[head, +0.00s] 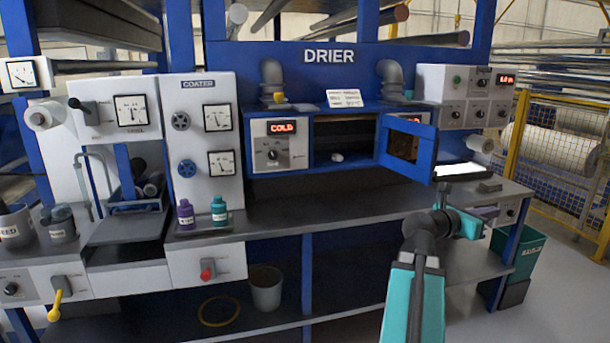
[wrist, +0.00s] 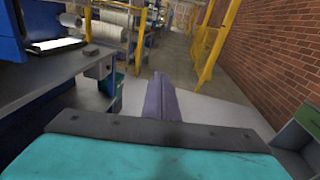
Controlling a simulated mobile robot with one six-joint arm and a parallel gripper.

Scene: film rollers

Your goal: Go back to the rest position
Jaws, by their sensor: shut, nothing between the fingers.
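My gripper (wrist: 160,97) shows in the wrist view as purple-grey fingers closed together, with nothing between them. It points over open grey floor, to the right of the bench. In the head view my teal arm rises from the bottom, right of centre, and bends to the right at a dark joint in front of the bench's right part. The fingers are hard to make out there. The drier (head: 347,130) stands behind, its blue door (head: 408,149) swung open. A small white object (head: 337,157) lies at its opening. The display reads COLD.
The bench (head: 330,208) runs across, with purple (head: 185,213) and teal (head: 219,211) bottles at left. A lit white panel (head: 458,170) and a green bin (head: 517,255) are at right. Yellow fencing (wrist: 213,45) and a brick wall (wrist: 275,55) border the floor.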

